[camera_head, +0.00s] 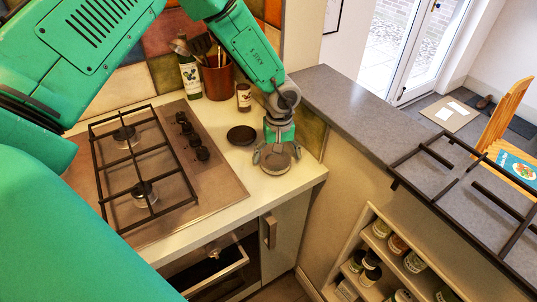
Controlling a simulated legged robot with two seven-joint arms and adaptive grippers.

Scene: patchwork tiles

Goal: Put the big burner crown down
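The big burner crown (275,163), a round grey-brown disc, is at the front right corner of the pale counter. My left gripper (276,154) points down over it, with its fingers on either side of the disc, and looks shut on it. The crown is at or just above the counter; I cannot tell whether it touches. A smaller dark round cap (241,135) lies on the counter behind and to the left of it. The steel hob (215,178) is to the left, with a black grate (158,150) over part of it. My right gripper is out of view.
A utensil pot (218,80), an oil bottle (189,78) and a small jar (243,97) stand at the back. The higher grey worktop (345,108) on the right bears another black grate (465,168). Shelves with jars (397,245) are below. The counter's front edge is close to the crown.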

